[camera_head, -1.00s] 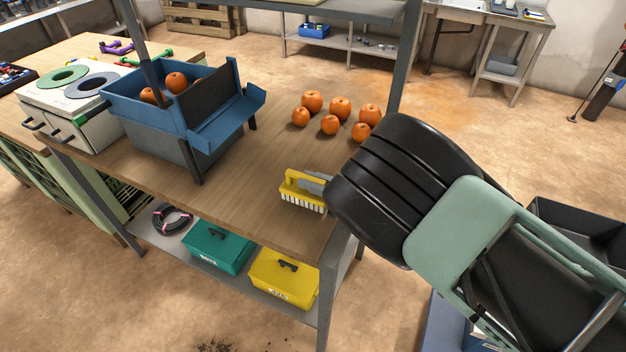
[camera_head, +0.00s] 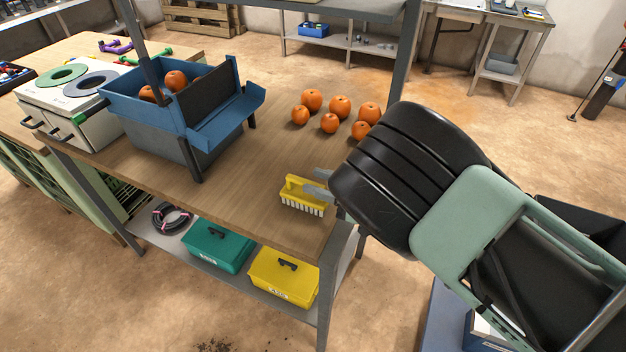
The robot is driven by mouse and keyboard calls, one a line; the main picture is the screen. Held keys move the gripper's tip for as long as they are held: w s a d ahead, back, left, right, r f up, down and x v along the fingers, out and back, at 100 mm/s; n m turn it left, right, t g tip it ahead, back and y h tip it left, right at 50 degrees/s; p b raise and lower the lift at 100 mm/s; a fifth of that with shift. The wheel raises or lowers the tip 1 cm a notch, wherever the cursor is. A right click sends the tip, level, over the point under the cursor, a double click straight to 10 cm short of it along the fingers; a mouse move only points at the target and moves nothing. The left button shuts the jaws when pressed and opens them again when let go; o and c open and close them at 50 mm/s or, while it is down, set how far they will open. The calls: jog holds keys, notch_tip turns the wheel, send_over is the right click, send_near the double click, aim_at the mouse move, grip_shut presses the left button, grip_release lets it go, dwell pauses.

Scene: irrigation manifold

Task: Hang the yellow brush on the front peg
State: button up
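The yellow brush (camera_head: 303,196) stands on the wooden bench near its front right edge, white bristles down and handle on top. My gripper (camera_head: 317,181) is at the right end of the brush, coming in from the right behind the large black arm link. Its two grey fingers show apart, one above the other in the picture. The lower finger overlaps the brush's handle end; I cannot tell whether it touches. Much of the gripper is hidden by my arm. I cannot make out a peg in this view.
Several orange fruits (camera_head: 329,123) lie behind the brush. A blue bin (camera_head: 165,130) and a white box with round openings (camera_head: 75,100) stand to the left. A grey post (camera_head: 402,60) rises at the bench's right. Teal (camera_head: 217,247) and yellow (camera_head: 284,277) boxes sit on the lower shelf.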

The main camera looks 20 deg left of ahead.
jog(key=d+b, duration=0.2)
jog(key=d, duration=0.8)
jog(key=shift+s, duration=0.3)
jog(key=shift+r, duration=0.15)
jog(key=w+d+r+m+t+h, duration=0.5)
jog(key=w+r+m+t+h, duration=0.1)
jog(key=m+t+h, duration=0.3)
jog(key=s+d+r+g+h, duration=0.2)
jog(key=s+d, duration=0.3)
jog(key=s, duration=0.4)
jog(key=s+d+r+g+h, duration=0.2)
jog(key=s+d+g+h, duration=0.1)
jog(key=s, duration=0.6)
jog(key=s+d+r+g+h, duration=0.3)
jog(key=s+d+g, duration=0.2)
jog(key=s, duration=0.4)
jog(key=shift+s+d, duration=0.3)
jog(key=shift+d, duration=0.5)
jog(key=o, duration=0.7)
jog(key=shift+r, duration=0.1)
jog(key=shift+o, duration=0.2)
